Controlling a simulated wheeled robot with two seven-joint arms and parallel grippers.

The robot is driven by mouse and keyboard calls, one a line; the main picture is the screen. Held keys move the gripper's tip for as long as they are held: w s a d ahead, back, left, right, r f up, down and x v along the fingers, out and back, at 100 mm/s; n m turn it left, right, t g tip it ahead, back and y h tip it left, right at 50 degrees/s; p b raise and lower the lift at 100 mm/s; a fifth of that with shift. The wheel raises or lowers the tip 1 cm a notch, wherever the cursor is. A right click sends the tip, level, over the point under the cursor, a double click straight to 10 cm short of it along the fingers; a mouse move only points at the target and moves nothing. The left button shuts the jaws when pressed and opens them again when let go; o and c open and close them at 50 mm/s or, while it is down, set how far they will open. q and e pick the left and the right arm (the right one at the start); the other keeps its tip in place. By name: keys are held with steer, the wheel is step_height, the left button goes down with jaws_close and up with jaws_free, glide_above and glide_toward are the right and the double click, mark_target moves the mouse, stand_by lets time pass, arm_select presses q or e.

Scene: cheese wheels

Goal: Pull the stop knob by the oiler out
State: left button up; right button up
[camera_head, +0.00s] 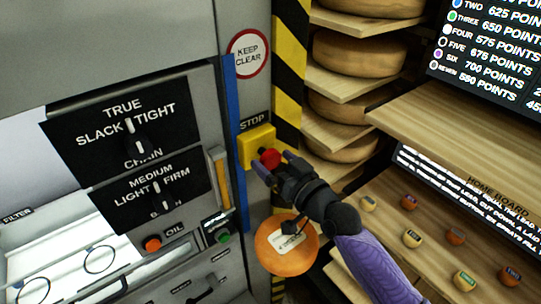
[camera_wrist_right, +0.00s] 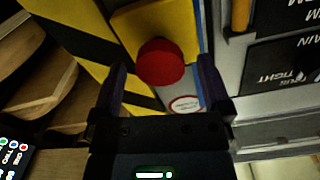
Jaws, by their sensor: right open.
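The red stop knob (camera_head: 269,159) sits on a yellow box (camera_head: 257,143) under the word STOP on the grey machine column. In the right wrist view the round red knob (camera_wrist_right: 161,62) stands out from the yellow box (camera_wrist_right: 158,22). My right gripper (camera_head: 272,171) is at the knob, its fingers open. In the wrist view the fingers of the right gripper (camera_wrist_right: 168,80) stand one on each side of the knob, with a gap to both. Contact does not show. My left gripper is not in view.
An orange round thing with a tag (camera_head: 287,250) is below my right gripper. An OIL button (camera_head: 152,244) and a green button (camera_head: 222,237) are on the machine at left. Shelves with cheese wheels (camera_head: 352,53) and a wooden board (camera_head: 450,125) stand at right.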

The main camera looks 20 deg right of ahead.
steer(key=shift+x, duration=0.9)
jaws_close()
